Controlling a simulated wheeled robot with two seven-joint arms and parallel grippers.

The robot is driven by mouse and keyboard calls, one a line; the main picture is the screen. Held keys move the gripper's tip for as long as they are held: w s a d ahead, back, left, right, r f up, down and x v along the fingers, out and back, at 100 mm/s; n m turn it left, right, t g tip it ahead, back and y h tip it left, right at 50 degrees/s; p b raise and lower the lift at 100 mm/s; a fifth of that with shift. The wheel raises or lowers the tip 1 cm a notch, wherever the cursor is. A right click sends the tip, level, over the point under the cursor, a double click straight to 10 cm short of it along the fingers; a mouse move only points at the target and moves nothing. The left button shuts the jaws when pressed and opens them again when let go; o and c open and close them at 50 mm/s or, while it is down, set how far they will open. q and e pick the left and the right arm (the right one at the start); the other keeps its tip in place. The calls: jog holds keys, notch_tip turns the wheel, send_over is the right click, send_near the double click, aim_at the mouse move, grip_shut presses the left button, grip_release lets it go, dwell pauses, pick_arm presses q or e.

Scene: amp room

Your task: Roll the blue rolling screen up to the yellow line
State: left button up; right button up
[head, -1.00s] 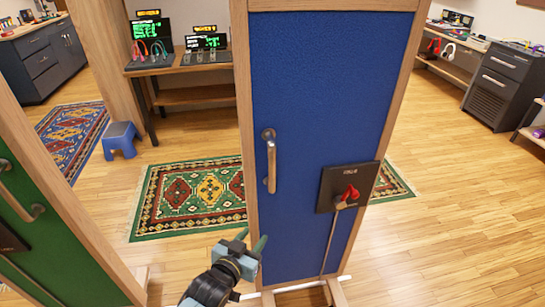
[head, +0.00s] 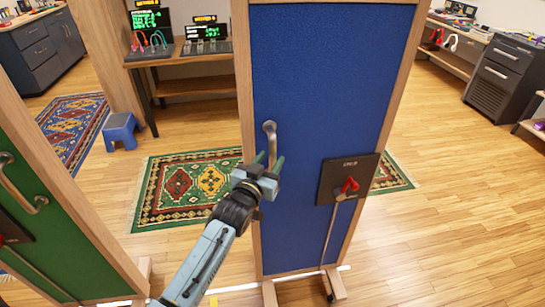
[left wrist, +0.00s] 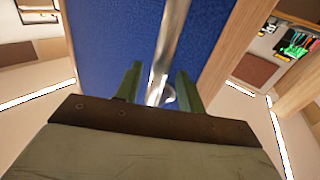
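The blue rolling screen (head: 320,90) stands upright in the head view, a blue panel in a wooden frame on feet with casters. A metal bar handle (head: 270,132) is on its left side, and a dark plate with a red lever (head: 348,186) is at its lower right. My left gripper (head: 268,162) is open at the handle's lower end. In the left wrist view the handle (left wrist: 170,40) runs between the two parted green fingers; contact cannot be told. A small yellow patch (head: 213,301) shows on the floor at the bottom edge, partly hidden by my arm. My right gripper is not in view.
A green screen (head: 50,235) stands at the left. A white floor line (head: 235,288) runs by the blue screen's base. A patterned green rug (head: 190,190) lies behind, with a blue stool (head: 121,130) and a bench (head: 190,58). Floor at the right is clear.

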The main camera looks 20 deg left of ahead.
pick_arm(q)
jog(key=shift+w+d, duration=0.1)
jog(key=shift+w, duration=1.1)
jog(key=shift+c, duration=0.5)
grip_shut()
